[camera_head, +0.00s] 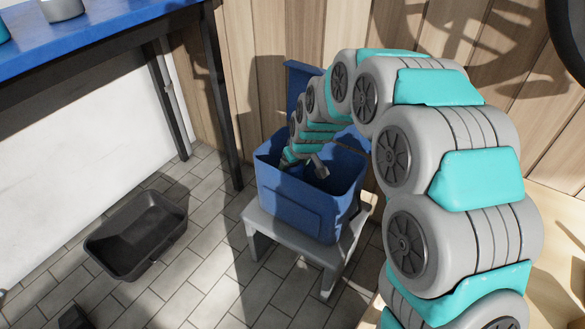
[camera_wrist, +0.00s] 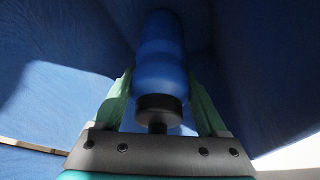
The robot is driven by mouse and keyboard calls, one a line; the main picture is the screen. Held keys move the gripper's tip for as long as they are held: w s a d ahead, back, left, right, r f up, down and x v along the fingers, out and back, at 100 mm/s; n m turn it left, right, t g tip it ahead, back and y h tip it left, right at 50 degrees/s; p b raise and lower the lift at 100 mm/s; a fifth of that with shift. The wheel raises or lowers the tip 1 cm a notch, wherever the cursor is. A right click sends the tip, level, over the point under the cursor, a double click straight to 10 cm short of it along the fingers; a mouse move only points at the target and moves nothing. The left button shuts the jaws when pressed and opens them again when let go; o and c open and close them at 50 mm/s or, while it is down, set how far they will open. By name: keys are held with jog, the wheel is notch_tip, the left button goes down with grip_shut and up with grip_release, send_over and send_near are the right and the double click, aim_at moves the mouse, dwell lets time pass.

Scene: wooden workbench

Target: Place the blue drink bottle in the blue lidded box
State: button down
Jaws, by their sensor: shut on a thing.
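The blue lidded box (camera_head: 302,199) stands on a grey stool, with its lid (camera_head: 299,78) swung open at the back. My arm reaches down into the box, and my gripper's end is inside it, mostly hidden by the walls in the head view. In the wrist view my gripper (camera_wrist: 163,100) is shut on the blue drink bottle (camera_wrist: 160,62), with a green finger on either side of it. The bottle's black cap (camera_wrist: 159,108) points toward the wrist. Blue box walls surround the bottle. I cannot tell whether the bottle's far end touches the box floor.
The grey stool (camera_head: 330,257) carries the box. A black tray (camera_head: 137,235) lies on the tiled floor to the left. A blue-topped table (camera_head: 110,30) with dark legs stands at the upper left. A wood-panelled wall is behind the box.

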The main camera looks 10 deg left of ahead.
grip_release()
jog(key=shift+f, duration=0.1)
jog(key=v, duration=1.2)
